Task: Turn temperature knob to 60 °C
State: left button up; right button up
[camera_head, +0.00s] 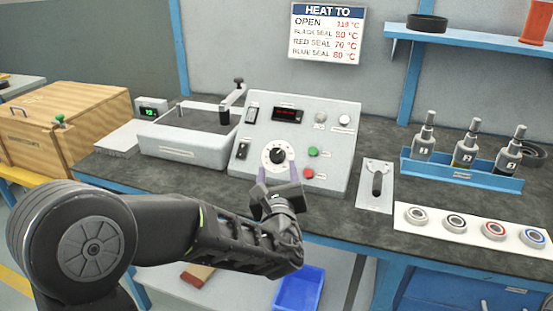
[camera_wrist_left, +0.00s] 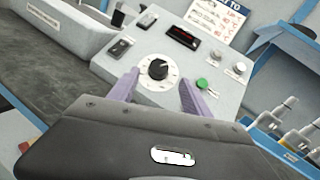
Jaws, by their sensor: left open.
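The temperature knob (camera_head: 277,156) is a black round knob on a white dial, on the sloped face of the grey control box (camera_head: 335,122). The knob also shows in the left wrist view (camera_wrist_left: 158,69), with a light pointer mark near its upper part. A dark display with red digits (camera_head: 287,115) sits above it; the digits are too small to read. My left gripper (camera_head: 277,172) is open, its two purple fingers in front of the dial, one to each side. In the left wrist view the fingers (camera_wrist_left: 158,88) look apart from the knob, with nothing between them. My right gripper is not in view.
A green button (camera_head: 313,152) and a red button (camera_head: 308,173) sit right of the dial. A grey tray with a crank (camera_head: 188,135) is left of the box. A lever plate (camera_head: 375,186), bottle rack (camera_head: 461,175) and seal rings (camera_head: 455,221) lie right. A sign (camera_head: 327,32) hangs behind.

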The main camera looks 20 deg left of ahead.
aim_at(276, 155)
pick_arm(q)
jog(key=x, duration=0.6)
jog(key=shift+w+a, duration=0.1)
jog(key=shift+c, duration=0.3)
grip_shut()
